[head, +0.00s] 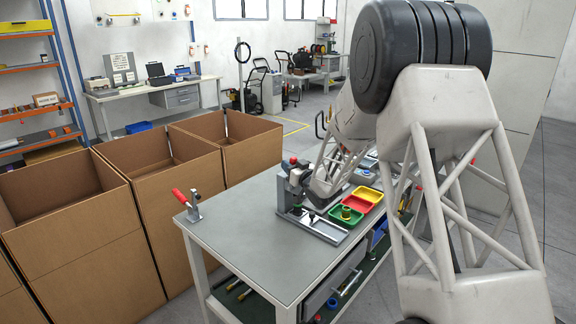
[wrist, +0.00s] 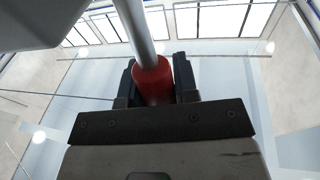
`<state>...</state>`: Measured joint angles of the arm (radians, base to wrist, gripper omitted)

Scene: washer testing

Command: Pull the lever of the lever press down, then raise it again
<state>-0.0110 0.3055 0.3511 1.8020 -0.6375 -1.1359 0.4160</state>
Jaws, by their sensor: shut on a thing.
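The lever press (head: 290,188) stands on the grey workbench, a grey column on a base plate with a red knob near its top. My arm comes in from the right and partly covers it. In the wrist view my gripper (wrist: 156,78) is shut on the red grip of the lever (wrist: 152,84), with a dark finger on each side. The lever's bare metal rod runs from the grip up toward the top of that view. In the head view the held grip is hard to make out behind my arm, so the lever's exact angle cannot be told.
A toggle clamp (head: 188,204) with a red handle stands at the workbench's left corner. Green (head: 339,219), red (head: 358,203) and yellow (head: 369,193) trays sit right of the press. The bench top (head: 250,220) between clamp and press is clear. Cardboard boxes (head: 165,215) stand left of the bench.

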